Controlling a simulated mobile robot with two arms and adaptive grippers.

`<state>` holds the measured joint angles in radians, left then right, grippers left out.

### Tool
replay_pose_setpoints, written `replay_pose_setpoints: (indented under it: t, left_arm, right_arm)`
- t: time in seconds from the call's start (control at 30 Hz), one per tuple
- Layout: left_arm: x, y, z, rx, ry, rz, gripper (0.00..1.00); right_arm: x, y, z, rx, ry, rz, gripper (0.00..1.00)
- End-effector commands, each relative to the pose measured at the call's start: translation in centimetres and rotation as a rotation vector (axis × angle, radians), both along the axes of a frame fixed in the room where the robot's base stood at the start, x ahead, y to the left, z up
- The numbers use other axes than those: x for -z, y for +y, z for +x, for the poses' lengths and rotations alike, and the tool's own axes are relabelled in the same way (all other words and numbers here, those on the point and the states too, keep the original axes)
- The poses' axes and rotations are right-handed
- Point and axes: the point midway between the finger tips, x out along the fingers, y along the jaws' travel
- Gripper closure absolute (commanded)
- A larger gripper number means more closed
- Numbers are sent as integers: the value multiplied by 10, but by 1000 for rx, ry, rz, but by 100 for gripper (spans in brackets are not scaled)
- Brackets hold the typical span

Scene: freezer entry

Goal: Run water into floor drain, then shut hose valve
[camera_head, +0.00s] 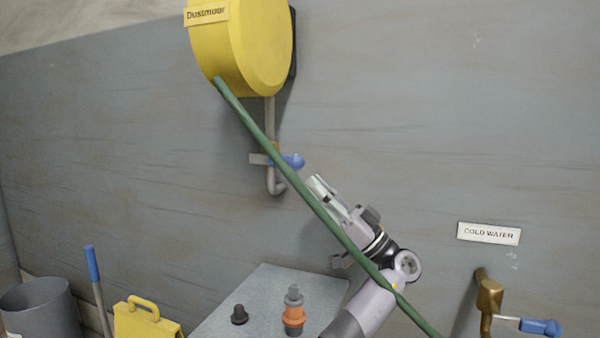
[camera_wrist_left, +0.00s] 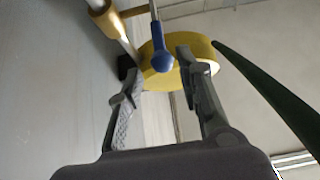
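The yellow hose reel (camera_head: 245,50) hangs on the wall, and the green hose (camera_head: 290,175) runs from it down to the right. Below the reel, a pipe carries a valve with a blue-tipped handle (camera_head: 292,161). My left gripper (camera_head: 318,188) is right of and below that handle, partly behind the hose. In the left wrist view its fingers (camera_wrist_left: 155,78) are apart with nothing gripped. The blue handle tip (camera_wrist_left: 162,61) appears beyond them, in the gap; contact does not show. The hose (camera_wrist_left: 265,95) passes at the right there. My right gripper and the floor drain are out of view.
A brass tap (camera_head: 489,297) with a blue lever (camera_head: 540,327) is at lower right, under a "COLD WATER" sign (camera_head: 488,234). A grey bench top (camera_head: 262,285) holds a black knob (camera_head: 239,315) and an orange-grey fitting (camera_head: 293,312). A bucket (camera_head: 42,308) and yellow case (camera_head: 143,320) stand left.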

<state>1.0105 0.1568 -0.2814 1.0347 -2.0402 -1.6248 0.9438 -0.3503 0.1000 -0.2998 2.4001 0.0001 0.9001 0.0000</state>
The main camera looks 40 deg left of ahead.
Motion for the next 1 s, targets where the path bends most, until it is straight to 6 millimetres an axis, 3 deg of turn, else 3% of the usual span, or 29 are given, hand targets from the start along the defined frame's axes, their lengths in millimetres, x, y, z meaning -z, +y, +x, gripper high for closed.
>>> replay_pose_setpoints:
  t: [0.1, 0.3, 0.83, 1.0]
  left_arm:
    - [12, -15, 5, 2, 1, 0, 67]
    - [22, -25, 7, 1, -1, -1, 67]
    - [23, -25, 8, 2, 1, -1, 67]
    - [45, -21, 29, 96, 119, -49, 67]
  right_arm:
    - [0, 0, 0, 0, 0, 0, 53]
    - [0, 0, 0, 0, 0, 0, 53]
    - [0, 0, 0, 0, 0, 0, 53]
    - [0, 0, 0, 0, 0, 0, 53]
